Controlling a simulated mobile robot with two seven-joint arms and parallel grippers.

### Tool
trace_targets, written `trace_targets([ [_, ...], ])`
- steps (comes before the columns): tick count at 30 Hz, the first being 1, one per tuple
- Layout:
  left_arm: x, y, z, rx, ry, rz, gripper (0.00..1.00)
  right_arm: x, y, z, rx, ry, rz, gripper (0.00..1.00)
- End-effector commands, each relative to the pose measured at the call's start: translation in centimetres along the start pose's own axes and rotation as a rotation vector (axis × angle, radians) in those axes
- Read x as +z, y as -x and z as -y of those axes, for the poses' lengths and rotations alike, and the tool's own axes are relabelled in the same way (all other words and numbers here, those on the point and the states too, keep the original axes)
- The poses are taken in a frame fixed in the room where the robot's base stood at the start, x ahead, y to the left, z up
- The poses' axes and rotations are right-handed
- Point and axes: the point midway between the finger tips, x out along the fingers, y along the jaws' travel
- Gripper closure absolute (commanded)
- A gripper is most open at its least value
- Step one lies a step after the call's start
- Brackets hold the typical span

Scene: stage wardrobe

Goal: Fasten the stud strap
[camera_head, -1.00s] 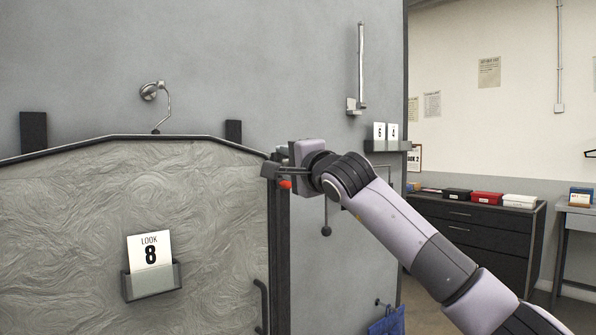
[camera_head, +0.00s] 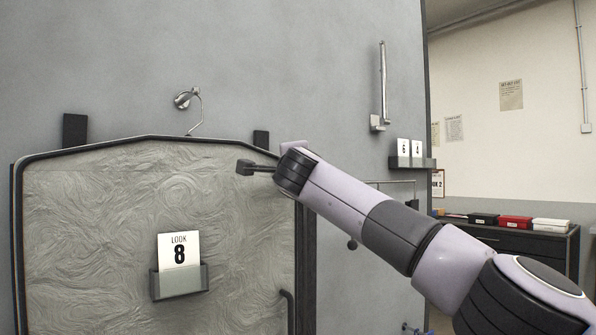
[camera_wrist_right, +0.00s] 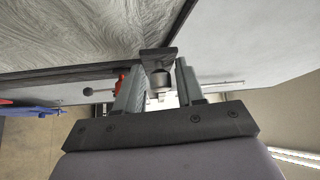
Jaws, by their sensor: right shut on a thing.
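My right gripper (camera_head: 262,168) reaches in from the right, in front of the upper right corner of the grey marbled panel (camera_head: 90,240). In the right wrist view its two fingers (camera_wrist_right: 157,76) are shut on a small piece with a metal cylinder (camera_wrist_right: 159,82) and a dark block end (camera_wrist_right: 158,57). I cannot tell whether this piece is the stud or part of the strap. A small red part (camera_wrist_right: 119,82) shows beside the left finger. No strap can be clearly made out. My left gripper is in neither view.
A "LOOK 8" card (camera_head: 180,250) sits in a holder on the panel. A lamp (camera_head: 184,98) is above it. A vertical metal bar (camera_head: 383,85) and a small shelf (camera_head: 412,162) are on the wall at right. A dark cabinet (camera_head: 520,238) stands at the back right.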

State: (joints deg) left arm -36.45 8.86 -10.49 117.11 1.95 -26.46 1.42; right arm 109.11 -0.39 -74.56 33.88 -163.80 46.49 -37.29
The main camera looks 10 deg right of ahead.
Motion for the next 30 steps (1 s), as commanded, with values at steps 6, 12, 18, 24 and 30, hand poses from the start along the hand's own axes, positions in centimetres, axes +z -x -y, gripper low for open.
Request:
trace_targets([
  [6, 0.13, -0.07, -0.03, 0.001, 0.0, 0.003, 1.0, 0.16, -0.03, 0.57, -0.006, 0.007, -0.038, 1.0],
  [12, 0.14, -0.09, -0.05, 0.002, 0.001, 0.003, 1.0, 0.22, -0.11, 0.54, -0.002, 0.008, -0.056, 1.0],
  [18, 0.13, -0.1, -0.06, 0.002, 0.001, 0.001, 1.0, 0.23, -0.12, 0.56, -0.002, 0.009, -0.061, 1.0],
  [24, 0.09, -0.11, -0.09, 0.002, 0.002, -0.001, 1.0, 0.23, -0.12, 0.55, -0.002, 0.01, -0.061, 1.0],
  [30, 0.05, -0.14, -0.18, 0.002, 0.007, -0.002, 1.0, 0.22, -0.13, 0.49, 0.0, 0.009, -0.062, 0.53],
])
